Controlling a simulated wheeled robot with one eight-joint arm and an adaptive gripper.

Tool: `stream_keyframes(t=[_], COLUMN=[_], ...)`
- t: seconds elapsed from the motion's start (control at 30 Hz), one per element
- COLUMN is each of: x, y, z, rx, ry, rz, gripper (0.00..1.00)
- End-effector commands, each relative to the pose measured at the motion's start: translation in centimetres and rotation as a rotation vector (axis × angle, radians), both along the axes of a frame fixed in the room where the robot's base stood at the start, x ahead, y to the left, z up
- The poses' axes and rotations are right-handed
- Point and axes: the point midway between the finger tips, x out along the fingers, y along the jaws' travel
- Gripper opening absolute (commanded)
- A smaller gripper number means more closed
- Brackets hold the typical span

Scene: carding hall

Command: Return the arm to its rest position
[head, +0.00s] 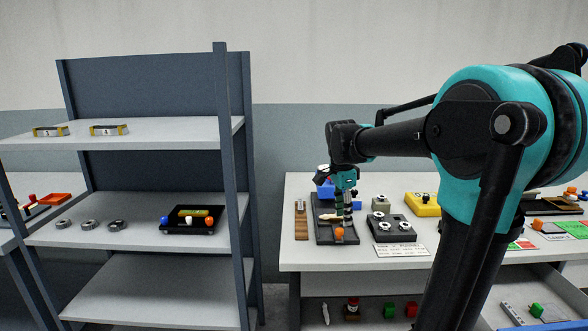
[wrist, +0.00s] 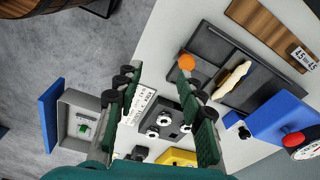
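My gripper (head: 343,212) hangs from my bent arm over the white table (head: 300,258), above the black tray at the table's left part. In the wrist view my gripper (wrist: 157,76) shows its two dark green fingers with black pads spread wide apart. Nothing is held between them. The black tray (wrist: 212,47) holds an orange ball (wrist: 186,62) and a pale, tan-ended item (wrist: 232,78). Whether the fingertips touch anything in the tray cannot be told from the head view.
A grey block with round metal parts (head: 378,232), a printed card (head: 402,250), a yellow box (head: 422,210) and a brown wooden strip (head: 301,222) lie close by. A grey shelf unit (head: 232,180) stands to the left. Open air lies between shelf and table.

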Motion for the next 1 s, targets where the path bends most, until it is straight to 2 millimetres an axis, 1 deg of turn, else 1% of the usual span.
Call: stream_keyframes(t=[0.17,0.27,0.37,0.5,0.6,0.7,0.83,0.9,1.0], x=[-2.2,-3.9,-6.3,-10.8,-14.0,-16.5,-18.7,-19.2,-19.5], y=[-0.9,-1.5,-2.2,-3.2,-3.7,-4.0,-4.2,-4.2,-4.3], z=[-2.8,-4.8,-7.5,-12.0,-14.8,-17.0,-18.8,-19.2,-19.4], rx=[0.005,0.004,-0.007,-0.047,-0.09,-0.135,-0.179,-0.192,-0.199], ry=[-0.024,-0.044,-0.074,-0.127,-0.161,-0.185,-0.203,-0.207,-0.209], rz=[0.17,0.301,0.472,0.766,0.96,1.116,1.246,1.283,1.305], gripper=[0.39,0.39,0.39,0.39,0.39,0.39,0.39,0.39,0.39])
